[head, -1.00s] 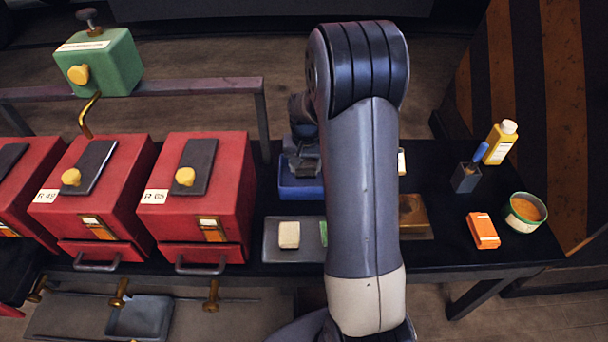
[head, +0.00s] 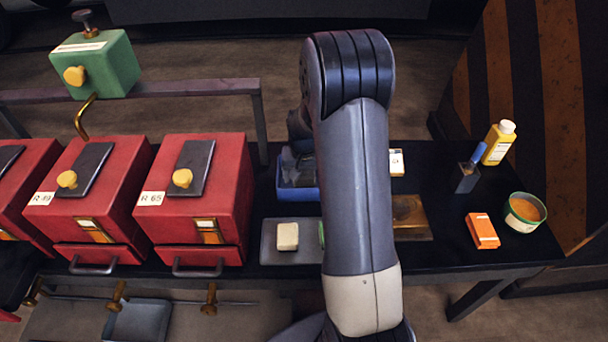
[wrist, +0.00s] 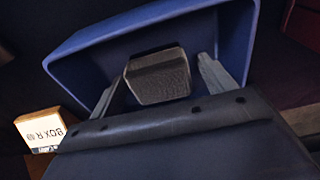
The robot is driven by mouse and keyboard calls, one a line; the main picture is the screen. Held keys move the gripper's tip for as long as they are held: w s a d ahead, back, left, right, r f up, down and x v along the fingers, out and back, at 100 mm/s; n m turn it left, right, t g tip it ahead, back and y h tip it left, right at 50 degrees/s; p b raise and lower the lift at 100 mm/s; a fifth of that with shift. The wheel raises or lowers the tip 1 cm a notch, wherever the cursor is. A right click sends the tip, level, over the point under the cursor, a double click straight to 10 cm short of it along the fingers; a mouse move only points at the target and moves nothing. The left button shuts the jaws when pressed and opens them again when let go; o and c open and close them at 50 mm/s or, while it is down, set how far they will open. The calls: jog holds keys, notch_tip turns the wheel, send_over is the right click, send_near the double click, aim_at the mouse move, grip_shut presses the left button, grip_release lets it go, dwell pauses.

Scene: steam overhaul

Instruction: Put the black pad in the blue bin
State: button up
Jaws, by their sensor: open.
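The blue bin (head: 297,194) stands on the black bench left of my arm; its rim and walls also show in the wrist view (wrist: 235,40). The black pad (wrist: 158,78) is a dark grey block inside the outline of the bin. My gripper (wrist: 160,86) is open over the bin, with one finger on each side of the pad and visible gaps to it. Whether the pad rests on the bin floor is hard to tell. In the head view my arm hides most of the gripper.
A grey tray (head: 268,250) with a cream block (head: 287,236) lies in front of the bin. A small labelled box (wrist: 40,130) stands beside the bin. Red boxes (head: 200,215) stand left. An orange box (head: 482,230), a bowl (head: 524,212) and a yellow bottle (head: 498,143) stand right.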

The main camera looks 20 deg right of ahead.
aim_at(304, 178)
notch_tip(304, 178, up, 12)
jog(key=s+p, duration=0.1)
jog(key=shift+s+a+r+p, duration=0.15)
jog(key=shift+a+p, duration=0.1)
jog(key=shift+p, duration=0.1)
dwell(0.4)
